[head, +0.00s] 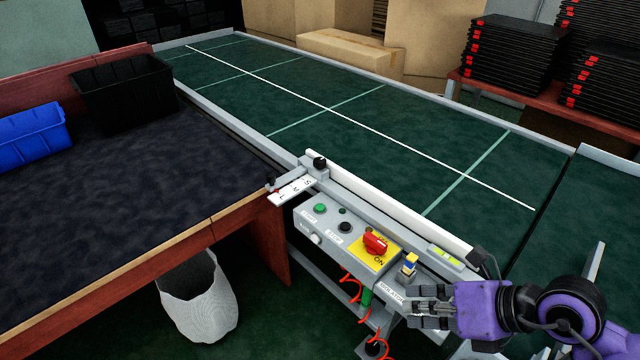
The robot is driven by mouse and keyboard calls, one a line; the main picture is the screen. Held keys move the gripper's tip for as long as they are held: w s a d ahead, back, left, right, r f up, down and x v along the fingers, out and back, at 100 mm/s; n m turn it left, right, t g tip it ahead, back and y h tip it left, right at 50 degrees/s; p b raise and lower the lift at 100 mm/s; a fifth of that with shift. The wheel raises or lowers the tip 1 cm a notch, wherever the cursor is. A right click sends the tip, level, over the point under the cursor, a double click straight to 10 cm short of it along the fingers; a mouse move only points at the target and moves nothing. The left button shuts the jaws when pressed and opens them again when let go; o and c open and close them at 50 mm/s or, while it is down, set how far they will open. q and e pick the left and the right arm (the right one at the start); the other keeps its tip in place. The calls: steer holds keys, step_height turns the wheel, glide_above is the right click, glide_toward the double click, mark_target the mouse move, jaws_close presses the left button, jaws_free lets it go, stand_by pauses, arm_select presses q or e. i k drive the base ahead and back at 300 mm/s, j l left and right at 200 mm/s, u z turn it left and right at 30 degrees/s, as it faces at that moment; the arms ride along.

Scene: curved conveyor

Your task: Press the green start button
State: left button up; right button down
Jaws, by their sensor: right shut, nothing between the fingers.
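The green start button (320,209) is a small round cap on the grey control panel (336,245) at the conveyor's near edge. A black button (345,227) sits to its right. A red switch (376,243) on a yellow plate is farther right on the panel. My right gripper (418,306) is shut and empty near the panel's right end, well to the right of the green button and apart from it. The button is in full view. My left gripper is not in view.
The dark green conveyor (330,110) runs behind the panel. A dark-topped table (120,190) stands left, with a blue bin (35,135) and a black crate (125,92). A white basket (200,298) is below. A red coiled cable (350,290) hangs under the panel.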

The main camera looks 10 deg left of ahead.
mark_target(319, 207)
steer(key=i+j+z, duration=0.1)
steer(key=i+j, duration=1.2)
steer(key=j+z, duration=0.05)
steer(key=j, duration=0.05)
